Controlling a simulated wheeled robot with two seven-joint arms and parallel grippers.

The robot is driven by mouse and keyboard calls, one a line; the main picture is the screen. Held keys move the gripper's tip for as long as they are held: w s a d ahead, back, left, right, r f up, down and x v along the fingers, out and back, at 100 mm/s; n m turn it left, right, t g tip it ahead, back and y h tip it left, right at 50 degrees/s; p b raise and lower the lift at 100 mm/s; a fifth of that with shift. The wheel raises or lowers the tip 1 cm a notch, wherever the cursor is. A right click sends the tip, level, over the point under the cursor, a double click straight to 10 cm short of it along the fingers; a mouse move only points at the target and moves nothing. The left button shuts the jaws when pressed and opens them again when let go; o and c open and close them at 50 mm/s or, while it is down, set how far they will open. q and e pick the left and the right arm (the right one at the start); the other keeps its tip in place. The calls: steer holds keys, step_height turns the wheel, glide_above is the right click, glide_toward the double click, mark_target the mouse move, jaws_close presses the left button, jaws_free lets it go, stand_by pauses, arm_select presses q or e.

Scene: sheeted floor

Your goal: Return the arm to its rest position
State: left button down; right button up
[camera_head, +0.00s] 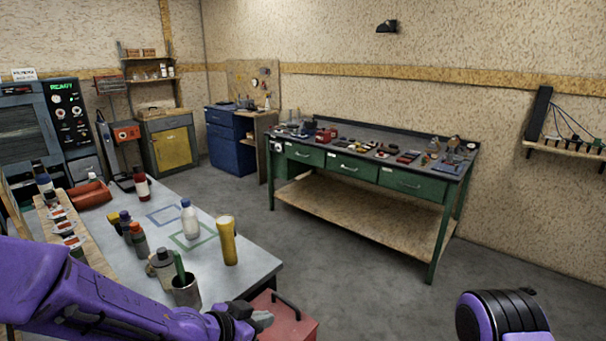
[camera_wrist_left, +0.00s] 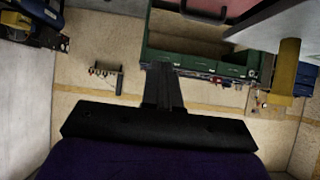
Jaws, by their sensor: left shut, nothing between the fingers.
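My left arm (camera_head: 110,300), purple with black joints, reaches in from the lower left of the head view, along the near edge of the grey table (camera_head: 262,268). Its gripper (camera_head: 262,319) is beside the table's near right corner, by a red box with a dark handle (camera_head: 290,322). In the left wrist view the gripper's dark fingers (camera_wrist_left: 163,88) are together, with nothing between them. A purple and black part of my right arm (camera_head: 502,316) shows at the bottom right of the head view; the right gripper is out of sight.
On the table stand a yellow cylinder (camera_head: 227,241), a white bottle (camera_head: 189,220), a metal cup (camera_head: 186,292) and several other containers. A green workbench (camera_head: 355,172) with tools stands against the back wall. The grey floor (camera_head: 350,285) between is clear.

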arm_select(q)
steer(key=s+a+f+n+t+y+b, duration=0.1)
steer(key=s+a+f+n+y, duration=0.2)
steer(key=a+f+n, duration=0.4)
steer(key=s+a+f+n+y+b, duration=0.1)
steer(key=s+a+f+n+y, duration=0.3)
steer(key=f, duration=0.5)
steer(key=s+a+f+n+g+y+b, duration=0.1)
steer(key=s+a+f+n+g, duration=0.1)
steer(key=s+a+f, duration=0.3)
steer(key=s+a+f+n+g+y+b, duration=0.1)
steer(key=s+a+f+g, duration=0.3)
steer(key=s+f, duration=0.8)
steer(key=s+a+y+b, duration=0.1)
steer(key=s, duration=0.5)
steer(key=shift+a+n, duration=0.3)
steer(key=shift+n, duration=0.1)
arm_select(e)
steer(key=f, duration=0.5)
steer(key=shift+s+f, duration=0.3)
steer(key=shift+s, duration=0.05)
arm_select(q)
steer(key=shift+s, duration=0.15)
